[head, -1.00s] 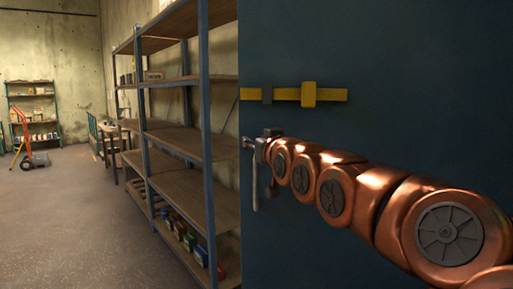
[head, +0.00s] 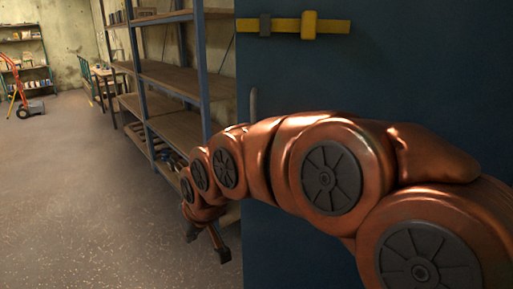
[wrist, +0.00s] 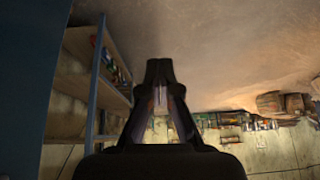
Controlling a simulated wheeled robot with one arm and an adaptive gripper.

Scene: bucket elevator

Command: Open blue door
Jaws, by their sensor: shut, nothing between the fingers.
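The blue door (head: 300,75) is a flat dark-blue panel filling the right of the head view. A yellow bar (head: 335,26) with a yellow block (head: 309,22) and a grey bracket lies level across its upper part. A grey upright handle (head: 253,103) shows near its left edge, its lower part hidden behind my arm. My gripper (head: 222,254) is low, left of the door's edge, pointing down and away from the handle. In the wrist view my gripper (wrist: 159,72) is shut and empty. A dark-blue surface (wrist: 25,80) at left there may be the door.
Metal shelving with wooden boards (head: 170,80) stands close left of the door, behind my gripper. A red hand truck (head: 22,95) and another shelf (head: 25,50) stand far left. The floor (head: 80,190) at left is clear.

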